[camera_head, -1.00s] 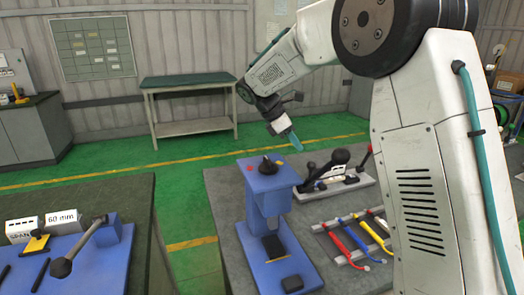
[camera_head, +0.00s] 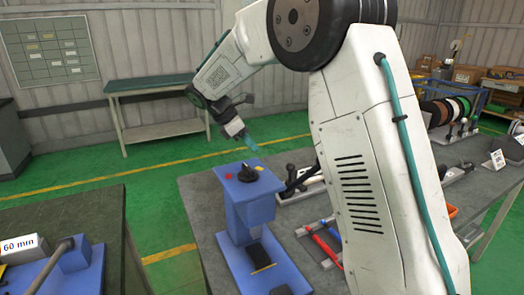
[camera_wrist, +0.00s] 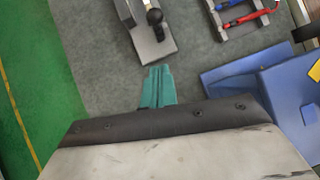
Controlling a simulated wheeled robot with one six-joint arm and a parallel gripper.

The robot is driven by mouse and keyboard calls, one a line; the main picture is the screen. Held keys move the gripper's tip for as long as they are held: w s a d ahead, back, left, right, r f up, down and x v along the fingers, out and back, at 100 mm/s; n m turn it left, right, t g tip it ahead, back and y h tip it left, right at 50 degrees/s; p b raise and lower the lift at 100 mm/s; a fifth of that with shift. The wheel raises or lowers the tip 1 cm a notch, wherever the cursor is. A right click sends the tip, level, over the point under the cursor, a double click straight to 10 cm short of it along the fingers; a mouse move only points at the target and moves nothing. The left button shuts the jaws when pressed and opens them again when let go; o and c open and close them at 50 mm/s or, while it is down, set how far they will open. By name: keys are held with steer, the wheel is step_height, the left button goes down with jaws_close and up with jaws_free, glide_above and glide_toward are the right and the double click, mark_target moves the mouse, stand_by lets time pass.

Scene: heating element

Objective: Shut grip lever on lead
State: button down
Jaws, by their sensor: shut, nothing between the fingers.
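My gripper (camera_head: 250,143) has teal fingers, which are together and empty above the grey bench, near the blue press in the head view. In the wrist view the fingers (camera_wrist: 157,72) point at a small grey fixture (camera_wrist: 150,40) with a black ball-ended lever (camera_wrist: 155,17). In the head view black-handled levers (camera_head: 297,178) show behind the press, partly hidden by my arm. Red (camera_head: 325,248) and blue (camera_head: 333,231) leads lie on a rack; I cannot tell whether any lead sits in a grip.
A blue press (camera_head: 248,205) stands at the bench's front left. Another bench (camera_head: 65,215) with a blue lever device and a "60 mm" block (camera_head: 22,248) is at left. Wire spools (camera_head: 445,110) stand at right. Green floor (camera_head: 160,230) lies between the benches.

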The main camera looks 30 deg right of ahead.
glide_toward(290, 172)
step_height(290, 172, down, 4)
steer(key=w+a, duration=0.1)
steer(key=shift+s+d+f, duration=0.1)
steer(key=shift+s+d, duration=0.05)
steer(key=shift+d, duration=0.7)
steer(key=shift+s+d+f, duration=0.1)
steer(key=shift+s+d, duration=0.05)
steer(key=shift+d, duration=0.7)
steer(key=shift+r, duration=0.15)
